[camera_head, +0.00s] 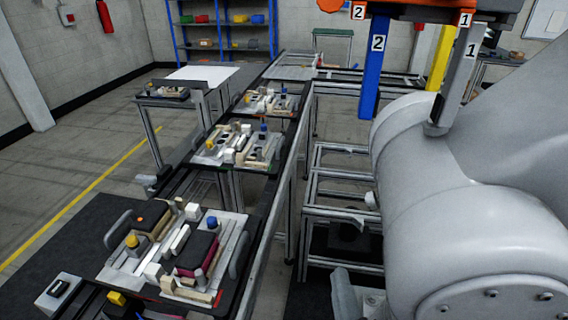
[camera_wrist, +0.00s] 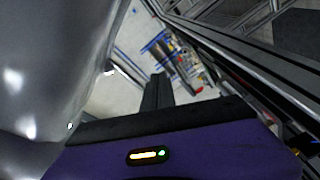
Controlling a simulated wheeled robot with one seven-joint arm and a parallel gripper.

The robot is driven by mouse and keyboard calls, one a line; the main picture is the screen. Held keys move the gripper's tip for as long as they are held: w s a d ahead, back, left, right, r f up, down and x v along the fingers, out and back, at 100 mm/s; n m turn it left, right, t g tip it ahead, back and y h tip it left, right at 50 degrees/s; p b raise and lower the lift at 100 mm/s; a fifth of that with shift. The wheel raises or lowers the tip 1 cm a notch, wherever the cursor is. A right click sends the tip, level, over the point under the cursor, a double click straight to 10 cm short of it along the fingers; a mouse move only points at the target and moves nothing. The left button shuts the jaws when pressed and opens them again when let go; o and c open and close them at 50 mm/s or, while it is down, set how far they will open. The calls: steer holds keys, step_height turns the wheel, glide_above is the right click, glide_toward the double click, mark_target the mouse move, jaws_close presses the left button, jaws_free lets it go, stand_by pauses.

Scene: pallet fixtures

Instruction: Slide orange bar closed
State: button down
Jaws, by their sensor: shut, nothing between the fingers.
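I cannot pick out the orange bar for certain in either view. A near pallet fixture (camera_head: 228,228) in the head view carries a dark block (camera_head: 150,215) with a small orange spot on top, a second dark block with a magenta edge (camera_head: 196,252), yellow and blue knobs, and several pale bars. My gripper (camera_wrist: 157,88) shows in the wrist view as dark fingers closed together, with nothing between them. It is in the air, apart from the fixtures. In the head view, my large grey arm fills the right side and my fingers cannot be made out.
More pallet fixtures (camera_head: 238,146) stand along a conveyor line (camera_head: 283,188) running away from me. Empty metal frames (camera_head: 335,210) stand right of it. Open floor lies to the left.

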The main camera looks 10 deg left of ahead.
steer(key=w+a+r+t+h, duration=0.1)
steer(key=w+a+r+h, duration=0.1)
steer(key=a+r, duration=0.7)
steer(key=w+a+r+t+h, duration=0.2)
steer(key=a+r, duration=0.2)
steer(key=r, duration=0.9)
steer(key=s+a+r+m+g+h, duration=0.1)
steer(key=s+r, duration=0.5)
steer(key=r, duration=0.4)
steer(key=s+a+r+m+g+h+b, duration=0.1)
steer(key=s+r+m+g+h, duration=0.1)
steer(key=s+r, duration=0.4)
step_height(320, 180, up, 5)
steer(key=shift+s+a+r+g+h, duration=0.1)
steer(key=shift+s+a+g+h, duration=0.05)
steer(key=shift+a+g+h, duration=0.15)
steer(key=w+d+f+p, duration=0.2)
steer(key=w+d, duration=0.4)
steer(key=w, duration=0.3)
steer(key=shift+w+d, duration=0.2)
steer(key=shift+w, duration=0.15)
steer(key=shift+d, duration=0.1)
